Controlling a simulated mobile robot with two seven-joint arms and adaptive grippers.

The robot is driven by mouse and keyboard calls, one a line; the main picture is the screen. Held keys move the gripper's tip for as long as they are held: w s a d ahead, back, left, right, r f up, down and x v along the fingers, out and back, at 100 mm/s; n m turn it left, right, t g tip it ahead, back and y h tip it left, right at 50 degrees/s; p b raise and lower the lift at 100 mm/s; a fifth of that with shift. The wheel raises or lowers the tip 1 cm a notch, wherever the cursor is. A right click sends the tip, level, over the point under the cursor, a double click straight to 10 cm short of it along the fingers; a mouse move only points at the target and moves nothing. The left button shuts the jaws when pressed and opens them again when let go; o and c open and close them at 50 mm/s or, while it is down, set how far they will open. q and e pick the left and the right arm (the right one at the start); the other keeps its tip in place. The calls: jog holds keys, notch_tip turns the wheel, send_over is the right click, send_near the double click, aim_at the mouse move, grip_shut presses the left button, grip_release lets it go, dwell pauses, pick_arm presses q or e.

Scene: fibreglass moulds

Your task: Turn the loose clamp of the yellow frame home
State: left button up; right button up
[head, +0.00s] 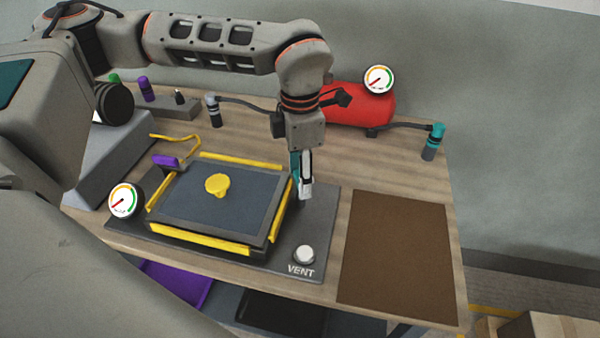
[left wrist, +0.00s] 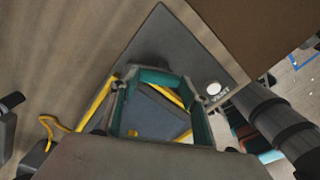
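The yellow frame (head: 202,242) surrounds a dark blue-grey panel (head: 240,200) on a dark base plate, with a yellow knob (head: 217,185) on the panel. The frame's yellow edge also shows in the left wrist view (left wrist: 96,108). My left gripper (head: 305,191) points down at the frame's right edge, near its far right corner. Its teal fingers show in the left wrist view (left wrist: 162,77), but I cannot tell whether they are open or shut. A dark part lies close behind the fingers; I cannot tell whether it is the loose clamp or whether they touch it. My right gripper is not in view.
A white VENT button (head: 304,254) and a gauge (head: 125,201) flank the frame. A purple handle (head: 165,161) with a yellow hose lies at its far left. A red tank (head: 358,104) stands behind. A bare brown mat (head: 398,255) lies at the right.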

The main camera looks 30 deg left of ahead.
pick_arm(q)
jog(key=shift+n, duration=0.3)
jog(key=n, duration=0.3)
jog(key=shift+s+a+n, duration=0.1)
jog(key=shift+n, duration=0.2)
jog(key=n, duration=0.3)
jog(key=shift+s+n+b, duration=0.1)
jog(key=shift+n+b, duration=0.2)
jog(key=shift+b, duration=0.05)
jog(key=shift+s+n, duration=0.1)
jog(key=shift+n, duration=1.8)
jog(key=o, duration=1.1)
